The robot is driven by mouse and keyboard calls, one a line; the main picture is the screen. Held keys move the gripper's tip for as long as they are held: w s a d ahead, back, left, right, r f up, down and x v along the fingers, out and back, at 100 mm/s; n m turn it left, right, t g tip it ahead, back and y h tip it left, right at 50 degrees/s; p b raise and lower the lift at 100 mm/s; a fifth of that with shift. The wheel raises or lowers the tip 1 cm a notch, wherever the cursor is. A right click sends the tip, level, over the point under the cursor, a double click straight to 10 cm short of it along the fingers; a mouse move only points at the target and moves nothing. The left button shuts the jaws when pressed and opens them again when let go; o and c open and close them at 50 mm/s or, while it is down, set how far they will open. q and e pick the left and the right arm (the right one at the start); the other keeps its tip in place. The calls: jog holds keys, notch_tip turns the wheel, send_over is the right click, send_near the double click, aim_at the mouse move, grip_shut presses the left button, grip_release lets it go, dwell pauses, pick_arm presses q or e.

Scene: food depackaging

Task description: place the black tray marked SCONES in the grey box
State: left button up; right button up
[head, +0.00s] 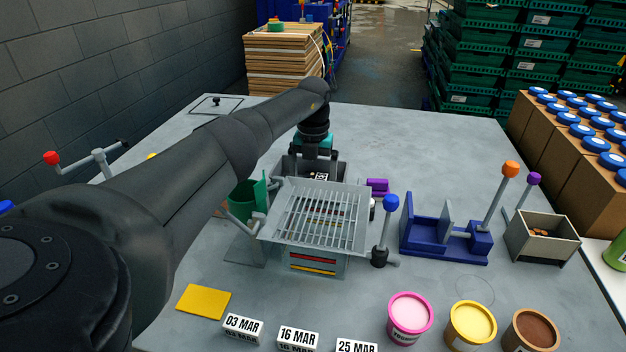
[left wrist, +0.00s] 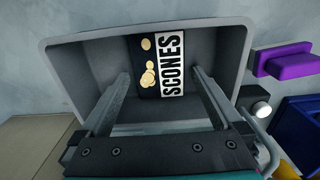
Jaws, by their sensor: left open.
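The black tray marked SCONES (left wrist: 147,82) lies inside the grey box (left wrist: 72,75), against its far wall in the left wrist view. Its white label and pictured scones face up. In the head view a small part of the tray (head: 320,177) shows inside the box (head: 287,167), mostly hidden behind the slotted grey rack. My left gripper (left wrist: 160,78) is open above the box, its fingers apart and pointing down into it, with nothing between them. It also shows in the head view (head: 317,157) over the box. My right gripper is not in view.
The slotted grey rack (head: 322,215) stands right in front of the box. A purple block (head: 377,186) is beside the box, and a green container (head: 243,203) is to its left. A blue fixture (head: 440,240) with a lever stands to the right.

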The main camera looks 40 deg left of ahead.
pick_arm(q)
notch_tip(320, 180, up, 12)
jog(key=p, duration=0.2)
